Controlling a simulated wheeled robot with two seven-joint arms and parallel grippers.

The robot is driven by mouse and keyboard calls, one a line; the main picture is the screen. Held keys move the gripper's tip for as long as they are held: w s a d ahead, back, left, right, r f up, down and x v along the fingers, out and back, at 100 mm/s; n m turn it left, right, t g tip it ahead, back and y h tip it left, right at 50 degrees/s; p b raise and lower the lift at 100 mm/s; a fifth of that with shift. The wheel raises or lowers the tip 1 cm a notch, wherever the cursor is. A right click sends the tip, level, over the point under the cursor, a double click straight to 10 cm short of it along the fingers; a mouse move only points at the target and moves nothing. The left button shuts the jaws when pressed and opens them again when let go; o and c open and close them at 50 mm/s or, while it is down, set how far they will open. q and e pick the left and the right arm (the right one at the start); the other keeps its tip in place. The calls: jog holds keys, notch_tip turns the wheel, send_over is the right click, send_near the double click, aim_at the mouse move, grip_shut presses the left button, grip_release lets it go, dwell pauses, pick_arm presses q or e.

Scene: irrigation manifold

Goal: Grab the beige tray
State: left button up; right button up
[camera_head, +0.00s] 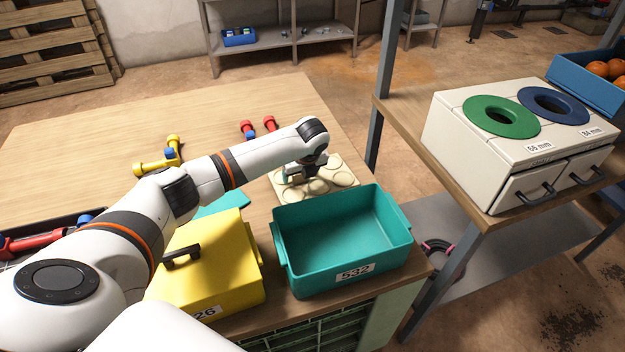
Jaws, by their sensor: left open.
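The beige tray (342,166) lies flat on the wooden table, just behind the teal bin. It has several round recesses, and they look empty where I can see them. My left arm reaches in from the left, and my left gripper (296,181) points down over the tray's left part. Its jaws are open. The gripper and forearm hide part of the tray's left and back side. I cannot tell whether the fingers touch the tray. My right gripper is not in view.
The teal bin (345,236) marked 532 stands directly in front of the tray. A yellow lidded box (205,270) is left of it. Red fittings (247,128) and yellow fittings (154,166) lie farther back. A white sorting box (478,150) stands on the right bench. The table's back left is clear.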

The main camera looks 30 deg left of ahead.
pick_arm(q)
jog(key=shift+a+f, duration=0.1)
jog(key=shift+f, duration=0.15)
jog(key=c, duration=1.1)
jog(key=shift+r, duration=0.1)
